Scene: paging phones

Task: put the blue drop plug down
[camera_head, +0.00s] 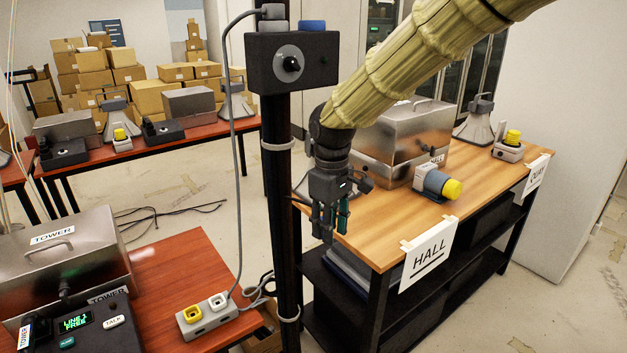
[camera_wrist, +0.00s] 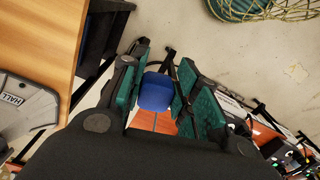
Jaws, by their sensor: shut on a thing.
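My gripper (camera_head: 330,215) hangs pointing down in the head view, just right of the black pole and by the left edge of the HALL table. In the wrist view its teal-padded fingers are shut on the blue drop plug (camera_wrist: 155,92), which shows as a rounded blue block between them. In the head view the fingers hide the plug. Only its blue face shows; the rest is hidden.
A black box (camera_head: 293,63) on the pole (camera_head: 277,180) has a knob, a grey plug with a cable, and a blue piece (camera_head: 312,25) on top. The HALL table (camera_head: 385,235) holds a metal case (camera_head: 405,140). A socket block (camera_head: 207,315) sits on the red table.

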